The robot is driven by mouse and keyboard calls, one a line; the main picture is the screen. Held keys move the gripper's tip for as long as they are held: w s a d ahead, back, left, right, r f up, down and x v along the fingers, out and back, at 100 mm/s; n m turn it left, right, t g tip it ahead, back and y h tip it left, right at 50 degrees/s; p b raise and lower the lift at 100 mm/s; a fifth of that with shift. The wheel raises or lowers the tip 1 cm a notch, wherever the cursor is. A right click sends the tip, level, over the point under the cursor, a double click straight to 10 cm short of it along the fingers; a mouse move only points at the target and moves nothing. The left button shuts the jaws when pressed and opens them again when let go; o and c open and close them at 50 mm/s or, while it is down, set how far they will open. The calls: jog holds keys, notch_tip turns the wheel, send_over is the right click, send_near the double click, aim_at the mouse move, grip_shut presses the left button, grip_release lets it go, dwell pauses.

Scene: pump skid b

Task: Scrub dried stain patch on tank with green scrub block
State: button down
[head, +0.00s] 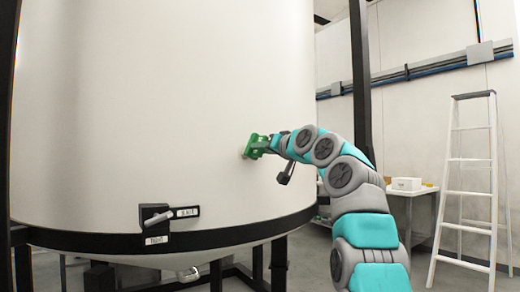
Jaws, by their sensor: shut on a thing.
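The large white tank (130,100) fills the left and middle of the head view. My gripper (269,146) is at the tank's right side, shut on the green scrub block (255,147). The block is against or very close to the tank wall; I cannot tell if it touches. A faint brownish edge shows beside the block, which may be part of the stain patch; the block and gripper hide the rest of that spot.
A dark band and frame (100,243) ring the tank's lower edge, with a lever and labels (158,217) at the front. A white stepladder (470,180) stands at right. A table (418,193) with a white box (406,184) stands behind my arm.

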jog(key=shift+a, duration=0.1)
jog(key=shift+s+a+f+b, duration=0.15)
jog(key=shift+s+a+b, duration=0.3)
jog(key=shift+a, duration=0.2)
jog(key=s+a, duration=0.1)
jog(key=s+a+b, duration=0.1)
jog(key=a, duration=0.1)
jog(key=s+a, duration=0.1)
jog(key=a, duration=0.1)
jog(key=shift+s+b, duration=0.25)
jog(key=shift+b, duration=0.1)
jog(key=b+v, duration=0.3)
jog(key=v, duration=0.3)
jog(key=shift+b, duration=0.3)
jog(key=shift+d, duration=0.1)
